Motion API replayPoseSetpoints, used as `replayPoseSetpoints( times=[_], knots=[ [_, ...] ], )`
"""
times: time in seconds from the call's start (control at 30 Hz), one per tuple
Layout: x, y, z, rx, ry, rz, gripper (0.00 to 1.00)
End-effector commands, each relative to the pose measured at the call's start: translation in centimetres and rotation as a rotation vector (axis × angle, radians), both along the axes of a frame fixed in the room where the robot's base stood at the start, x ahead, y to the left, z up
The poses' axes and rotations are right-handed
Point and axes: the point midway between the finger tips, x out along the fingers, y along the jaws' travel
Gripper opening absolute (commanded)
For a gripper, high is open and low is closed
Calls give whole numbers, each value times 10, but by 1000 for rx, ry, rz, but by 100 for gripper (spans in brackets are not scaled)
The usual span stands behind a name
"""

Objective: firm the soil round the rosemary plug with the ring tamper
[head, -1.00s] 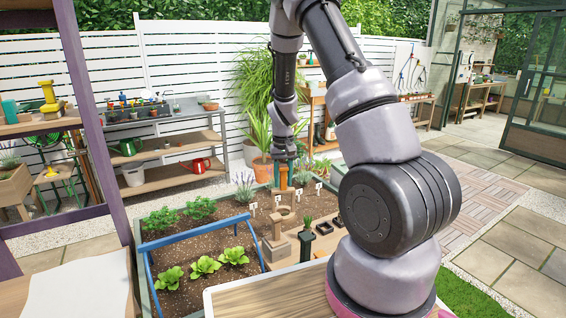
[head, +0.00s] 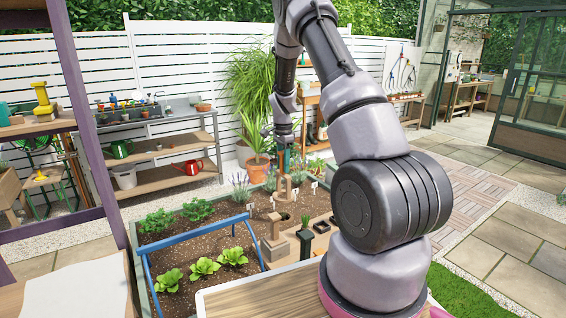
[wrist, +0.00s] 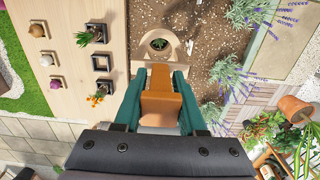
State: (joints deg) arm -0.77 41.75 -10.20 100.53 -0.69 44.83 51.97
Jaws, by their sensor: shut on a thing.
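My gripper (wrist: 158,95) has teal fingers shut on the orange-brown grip of the wooden ring tamper (wrist: 160,108). A pale wooden ring (wrist: 138,45) lies beyond the grip in the wrist view and looks to be the tamper's lower end. A small green plant (wrist: 158,44), probably the rosemary plug, shows inside the ring, with dark soil around it. I cannot tell whether the ring touches the soil. In the head view the tamper (head: 283,188) is small, upright and below my gripper (head: 281,168), over the bed's far part.
A pale board (wrist: 72,120) beside the soil bears several square dark holders with bulbs, a green plug and orange flowers. Lavender (wrist: 240,75) grows on the other side. In the head view, a wooden post stand (head: 274,232), lettuces (head: 203,267) and a blue frame (head: 195,233) are nearer.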

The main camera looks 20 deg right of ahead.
Motion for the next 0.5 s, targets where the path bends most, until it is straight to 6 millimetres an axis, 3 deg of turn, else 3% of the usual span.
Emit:
replayPoseSetpoints(
  times=[0.5],
  knots=[
    [-1, 0, -62, 1, 2, 1, 0]
  ],
)
